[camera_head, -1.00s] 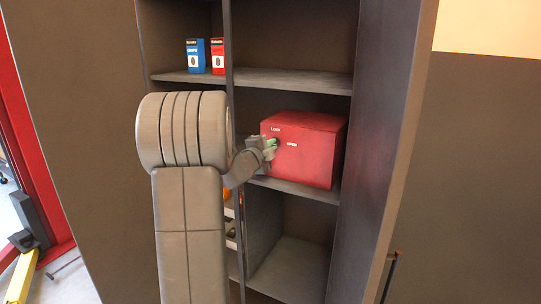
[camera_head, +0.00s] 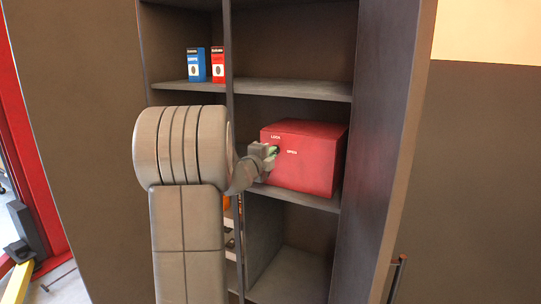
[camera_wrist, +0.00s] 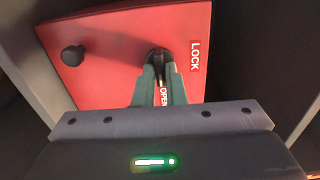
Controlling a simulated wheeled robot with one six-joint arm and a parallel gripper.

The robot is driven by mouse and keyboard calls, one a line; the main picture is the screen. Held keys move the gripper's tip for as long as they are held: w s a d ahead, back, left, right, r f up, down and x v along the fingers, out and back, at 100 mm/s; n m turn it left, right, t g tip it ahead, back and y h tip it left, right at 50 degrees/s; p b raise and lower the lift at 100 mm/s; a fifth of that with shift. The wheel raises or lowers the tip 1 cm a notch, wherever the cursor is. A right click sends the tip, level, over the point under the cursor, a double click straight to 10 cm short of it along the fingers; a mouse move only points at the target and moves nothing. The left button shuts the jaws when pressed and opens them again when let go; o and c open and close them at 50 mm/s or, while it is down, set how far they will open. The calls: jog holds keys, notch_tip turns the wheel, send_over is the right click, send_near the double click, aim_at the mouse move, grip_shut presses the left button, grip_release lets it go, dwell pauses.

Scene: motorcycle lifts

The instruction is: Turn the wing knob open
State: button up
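A red box (camera_head: 312,165) stands on a cabinet shelf, with white LOCK and OPEN labels on its front. In the wrist view its red face (camera_wrist: 110,75) fills the upper middle. The dark wing knob (camera_wrist: 157,54) sits beside the LOCK label (camera_wrist: 195,56). My gripper (camera_wrist: 159,68) has both fingertips close together at the knob, with its wing between them. The OPEN label (camera_wrist: 163,96) shows partly between the fingers. In the head view my gripper (camera_head: 271,151) is at the box's front left and hides the knob.
A round black knob (camera_wrist: 72,55) stands out from the box face, away from the fingers. A blue carton (camera_head: 196,65) and a red carton (camera_head: 217,64) stand on the shelf above. The cabinet's right side wall (camera_head: 385,150) rises close beside the box. The compartment below looks empty.

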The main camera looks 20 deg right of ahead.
jog(key=o, duration=0.4)
jog(key=shift+c, duration=0.2)
jog(key=shift+a, duration=0.1)
jog(key=b+v, duration=0.1)
jog(key=v, duration=1.2)
jog(key=shift+s+a, duration=0.25)
jog(key=shift+d, duration=0.1)
jog(key=p+x, duration=0.1)
jog(key=x, duration=1.2)
jog(key=shift+w+d, duration=0.25)
jog(key=shift+w, duration=0.05)
jog(key=shift+s+a, duration=0.1)
